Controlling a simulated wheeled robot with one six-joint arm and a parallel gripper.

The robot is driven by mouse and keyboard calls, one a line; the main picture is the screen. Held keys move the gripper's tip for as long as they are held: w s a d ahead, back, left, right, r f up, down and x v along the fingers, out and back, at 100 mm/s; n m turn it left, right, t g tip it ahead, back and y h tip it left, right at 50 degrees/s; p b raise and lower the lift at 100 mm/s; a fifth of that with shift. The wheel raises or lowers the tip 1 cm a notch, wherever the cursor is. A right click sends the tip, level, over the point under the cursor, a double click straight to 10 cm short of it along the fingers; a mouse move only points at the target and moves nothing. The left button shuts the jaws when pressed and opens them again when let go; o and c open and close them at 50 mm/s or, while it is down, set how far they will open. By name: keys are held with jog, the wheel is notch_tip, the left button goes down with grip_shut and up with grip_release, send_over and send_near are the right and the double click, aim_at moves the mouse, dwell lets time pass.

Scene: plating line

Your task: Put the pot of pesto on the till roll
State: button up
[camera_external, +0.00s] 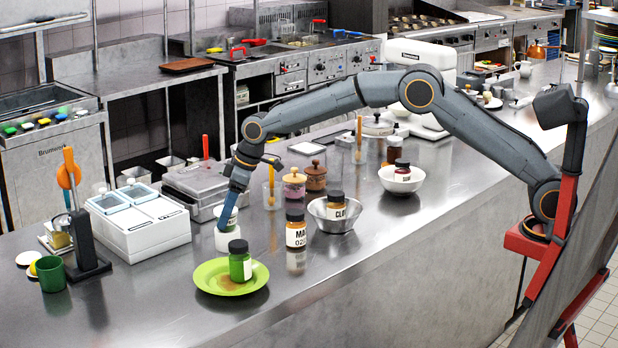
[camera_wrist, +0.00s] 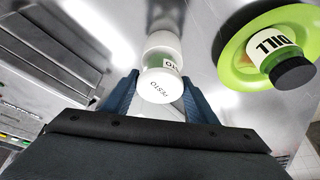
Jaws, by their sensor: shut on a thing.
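My gripper (camera_external: 232,202) points down and is shut on the pot (camera_wrist: 157,92). The till roll (camera_external: 227,240) is a white cylinder on the steel counter, directly under the pot; its white side also shows beyond the pot in the wrist view (camera_wrist: 161,41). The pot looks upright. I cannot tell whether its base touches the roll.
A lime green plate (camera_external: 210,283) holding a green dill jar (camera_external: 240,262) stands close in front. A white container box (camera_external: 145,228) is to the left. A labelled jar (camera_external: 296,230) and a steel bowl (camera_external: 318,210) are to the right.

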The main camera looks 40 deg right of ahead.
jog(key=shift+f, duration=0.15)
jog(key=o, duration=1.1)
jog(key=shift+r, duration=0.35)
jog(key=b+v, duration=0.2)
jog(key=v, duration=0.9)
jog(key=shift+s+d+r+b, duration=0.15)
jog(key=shift+r+b, duration=0.1)
jog(key=shift+b, duration=0.15)
